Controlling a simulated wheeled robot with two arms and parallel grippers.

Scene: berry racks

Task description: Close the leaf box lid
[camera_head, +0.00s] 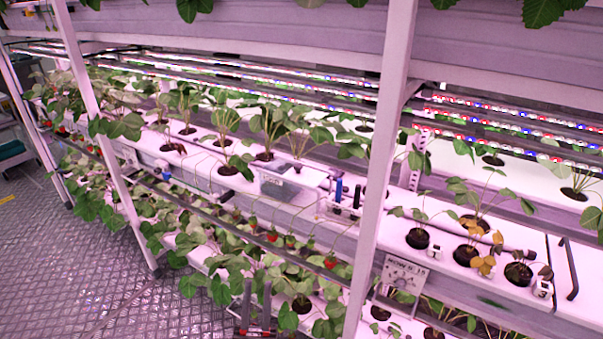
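A small grey box (286,188) with a pale label sits at the front edge of the middle shelf, left of the post. It looks like the leaf box. My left gripper (256,300) is at the bottom centre, low in front of the lower plants and well below the box. Its two dark fingers point up and stand apart, with nothing visible between them.
A white holder with blue and dark upright tools (345,207) stands right of the box. A white rack post (382,150) rises beside it. Strawberry plants fill the shelves around. A sign (403,274) hangs right of the post. The floor (70,270) at left is clear.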

